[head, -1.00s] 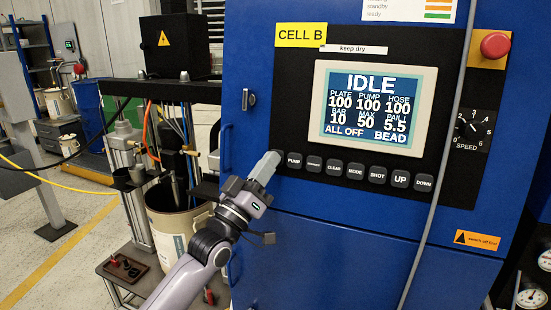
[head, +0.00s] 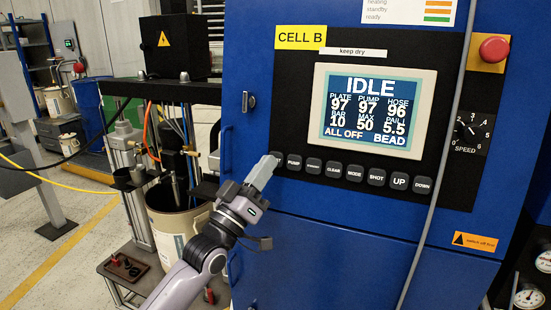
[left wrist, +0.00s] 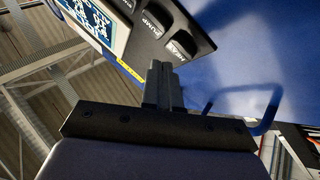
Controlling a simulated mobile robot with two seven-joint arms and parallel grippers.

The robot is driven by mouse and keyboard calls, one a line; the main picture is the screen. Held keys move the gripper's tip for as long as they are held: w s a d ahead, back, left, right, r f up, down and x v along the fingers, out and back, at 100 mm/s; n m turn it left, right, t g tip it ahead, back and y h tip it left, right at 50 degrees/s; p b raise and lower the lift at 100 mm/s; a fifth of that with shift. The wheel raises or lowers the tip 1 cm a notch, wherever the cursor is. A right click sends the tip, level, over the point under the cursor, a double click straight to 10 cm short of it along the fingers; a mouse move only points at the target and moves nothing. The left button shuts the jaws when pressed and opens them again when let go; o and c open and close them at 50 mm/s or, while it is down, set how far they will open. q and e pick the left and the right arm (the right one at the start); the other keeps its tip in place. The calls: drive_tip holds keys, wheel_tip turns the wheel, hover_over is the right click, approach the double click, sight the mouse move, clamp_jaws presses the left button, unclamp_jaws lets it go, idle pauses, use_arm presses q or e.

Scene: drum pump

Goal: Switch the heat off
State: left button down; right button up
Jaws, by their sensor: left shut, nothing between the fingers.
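The blue cabinet's dark panel holds a lit screen (head: 374,110) reading IDLE, plate 97, pump 97, hose 96, ALL OFF and BEAD. Below it runs a row of dark buttons. The heat button (left wrist: 181,47) is the end one, beside the pump button (head: 294,162). In the head view the heat button is mostly hidden behind my left gripper (head: 265,169). My left gripper is shut and empty, its fingertips at the heat button. In the left wrist view the fingertips (left wrist: 161,72) are just below that button; contact cannot be told. My right gripper is not in view.
A red stop button (head: 494,48) and a speed dial (head: 473,129) are on the panel's right. A grey cable (head: 440,165) hangs across the cabinet front. A blue door handle (head: 226,150) and a pail (head: 172,225) under the pump stand left of the panel.

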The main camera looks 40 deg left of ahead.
use_arm(q)
drive_tip(key=s, duration=0.1)
drive_tip(key=s+p, duration=0.1)
drive_tip(key=s, duration=0.1)
drive_tip(key=s+d+r+p, duration=0.1)
drive_tip(key=s, duration=0.1)
drive_tip(key=shift+d, duration=0.1)
drive_tip(key=shift+w, duration=0.1)
idle(0.8)
